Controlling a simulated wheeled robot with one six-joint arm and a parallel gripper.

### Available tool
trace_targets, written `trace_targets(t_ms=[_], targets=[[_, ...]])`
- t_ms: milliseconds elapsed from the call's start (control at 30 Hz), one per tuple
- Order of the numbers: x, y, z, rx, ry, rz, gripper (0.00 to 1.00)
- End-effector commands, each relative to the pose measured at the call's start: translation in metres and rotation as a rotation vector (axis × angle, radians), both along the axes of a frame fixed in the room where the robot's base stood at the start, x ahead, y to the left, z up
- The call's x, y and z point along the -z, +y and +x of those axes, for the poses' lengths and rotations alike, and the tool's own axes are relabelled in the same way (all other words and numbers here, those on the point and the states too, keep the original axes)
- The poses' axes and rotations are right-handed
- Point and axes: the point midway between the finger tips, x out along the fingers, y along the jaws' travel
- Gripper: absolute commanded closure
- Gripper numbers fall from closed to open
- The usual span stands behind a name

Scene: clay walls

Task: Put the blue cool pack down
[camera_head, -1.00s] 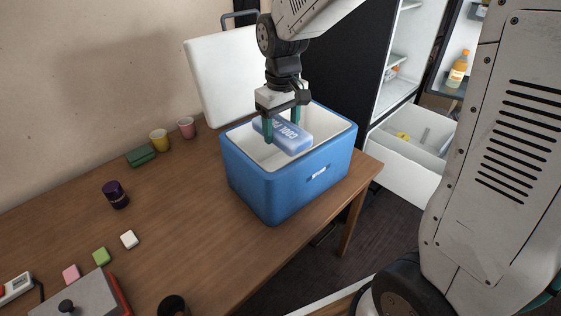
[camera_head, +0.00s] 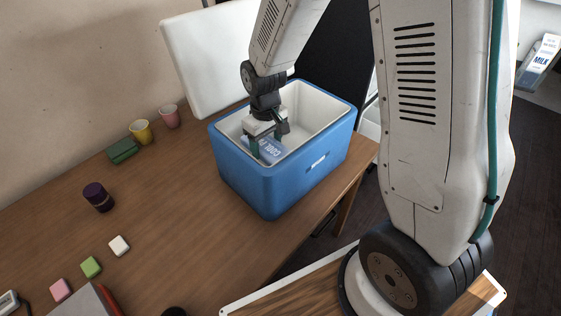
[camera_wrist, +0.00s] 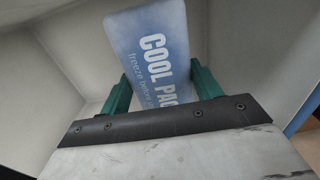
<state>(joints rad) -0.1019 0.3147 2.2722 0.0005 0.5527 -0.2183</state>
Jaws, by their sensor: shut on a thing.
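The blue cool pack (camera_head: 268,150) is inside the open blue cooler box (camera_head: 262,190), low at its left end. In the wrist view the cool pack (camera_wrist: 150,45) lies between the two green fingers, its "COOL PACK" lettering facing the camera. My gripper (camera_head: 266,148) reaches down into the box and is shut on the pack; it also shows in the wrist view (camera_wrist: 160,92). The white inner walls surround the pack. I cannot tell whether the pack touches the box floor. The white lid (camera_head: 212,62) stands open behind the box.
The box stands near the right edge of the wooden table (camera_head: 180,225). A dark jar (camera_head: 98,197), a yellow cup (camera_head: 140,132), a pink cup (camera_head: 169,116) and a green case (camera_head: 122,150) stand to its left. The right half of the box looks empty.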

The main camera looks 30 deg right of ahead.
Motion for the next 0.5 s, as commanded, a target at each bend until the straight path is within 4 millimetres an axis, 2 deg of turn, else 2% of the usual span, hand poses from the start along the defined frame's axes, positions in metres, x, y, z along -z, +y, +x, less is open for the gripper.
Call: trace_targets(t_ms=[100,200,367,500], targets=[[0.025,0.000,-0.002,0.000,0.006,-0.001,0.68],[0.040,0.000,-0.001,0.000,0.004,0.000,0.68],[0.051,-0.001,-0.001,0.001,0.002,-0.001,0.68],[0.068,-0.002,-0.001,0.002,0.004,0.000,0.68]])
